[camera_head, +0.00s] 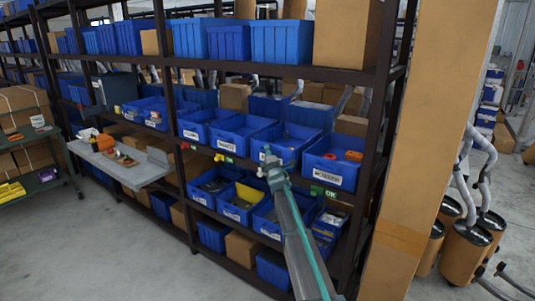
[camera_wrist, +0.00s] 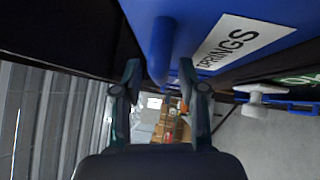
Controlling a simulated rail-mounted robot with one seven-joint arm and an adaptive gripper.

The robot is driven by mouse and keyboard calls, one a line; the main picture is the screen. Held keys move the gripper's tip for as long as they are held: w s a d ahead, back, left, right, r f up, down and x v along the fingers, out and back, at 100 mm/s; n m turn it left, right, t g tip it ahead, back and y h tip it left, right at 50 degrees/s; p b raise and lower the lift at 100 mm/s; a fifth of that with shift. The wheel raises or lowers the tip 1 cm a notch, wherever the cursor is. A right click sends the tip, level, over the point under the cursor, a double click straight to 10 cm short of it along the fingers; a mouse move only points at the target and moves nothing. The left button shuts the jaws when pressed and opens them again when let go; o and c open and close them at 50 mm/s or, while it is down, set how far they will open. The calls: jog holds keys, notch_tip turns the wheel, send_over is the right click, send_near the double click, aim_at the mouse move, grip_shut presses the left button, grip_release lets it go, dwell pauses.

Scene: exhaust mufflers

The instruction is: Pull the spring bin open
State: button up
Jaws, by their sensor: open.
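The spring bin (camera_wrist: 200,35) is blue, with a white label (camera_wrist: 240,42) reading SPRINGS, and fills the top of the wrist view. In the head view it appears to be the blue bin (camera_head: 288,134) on the middle shelf, its front partly hidden by my gripper (camera_head: 268,160). In the wrist view my gripper (camera_wrist: 160,82) is open, its two fingers apart. The bin's rounded blue lip (camera_wrist: 162,48) lies just beyond and in line with the gap. I cannot tell whether either finger touches it.
A blue bin with an orange item (camera_head: 332,160) stands to the right, and another blue bin (camera_head: 238,135) to the left. A white knob (camera_wrist: 262,92) and green tag (camera_wrist: 298,80) sit close to my gripper. A dark post (camera_head: 372,140) bounds the rack.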

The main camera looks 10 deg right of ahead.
jog(key=shift+c, duration=0.3)
grip_shut()
jog(key=shift+a+f, duration=0.1)
